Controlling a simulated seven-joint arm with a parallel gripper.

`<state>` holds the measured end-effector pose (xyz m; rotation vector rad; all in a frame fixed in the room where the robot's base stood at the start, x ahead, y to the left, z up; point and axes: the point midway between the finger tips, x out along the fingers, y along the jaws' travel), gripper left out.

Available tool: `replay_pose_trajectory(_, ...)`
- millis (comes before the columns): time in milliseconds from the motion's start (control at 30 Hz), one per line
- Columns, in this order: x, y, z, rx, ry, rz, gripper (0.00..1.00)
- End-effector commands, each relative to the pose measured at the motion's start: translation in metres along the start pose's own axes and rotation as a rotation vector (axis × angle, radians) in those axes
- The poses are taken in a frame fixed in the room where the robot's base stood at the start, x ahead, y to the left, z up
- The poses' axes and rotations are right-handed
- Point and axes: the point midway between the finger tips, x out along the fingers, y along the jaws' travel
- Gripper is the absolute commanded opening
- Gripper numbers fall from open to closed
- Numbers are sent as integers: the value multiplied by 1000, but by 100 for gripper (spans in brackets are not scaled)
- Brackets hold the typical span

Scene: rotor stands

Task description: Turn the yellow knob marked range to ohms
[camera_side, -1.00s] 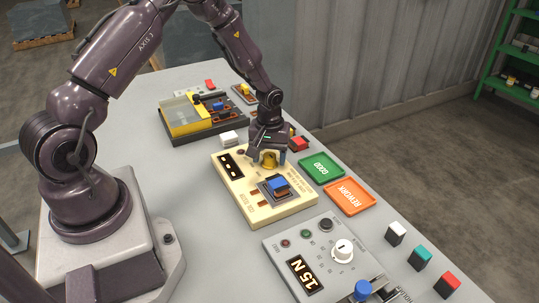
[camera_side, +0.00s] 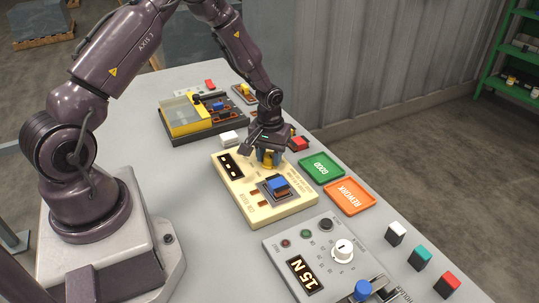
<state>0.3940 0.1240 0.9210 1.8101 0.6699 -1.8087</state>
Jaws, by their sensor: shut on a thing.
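The yellow knob (camera_side: 268,164) stands at the far right part of the cream tester box (camera_side: 289,207). The fingers and gripper body hide much of the knob. The range markings around the knob are too small to read, so I cannot tell where it points.
A grey panel (camera_side: 285,245) with a white knob (camera_side: 343,250) and a "15 N" display stands nearer. Green (camera_side: 321,168) and orange (camera_side: 350,196) trays lie to the right. A yellow-and-black fixture (camera_side: 187,115) stands behind. White, teal and red blocks line the right edge.

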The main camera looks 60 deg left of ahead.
Motion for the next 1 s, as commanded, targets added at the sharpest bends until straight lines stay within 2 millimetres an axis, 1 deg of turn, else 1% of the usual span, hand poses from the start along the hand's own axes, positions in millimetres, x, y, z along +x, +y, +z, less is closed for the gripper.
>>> replay_pose_trajectory(600, -1, -1, 0, 562, -3, 0, 12)
replay_pose_trajectory(800, -1, -1, 0, 704, -3, -1, 12)
replay_pose_trajectory(1000, -1, -1, 0, 799, -4, -1, 12)
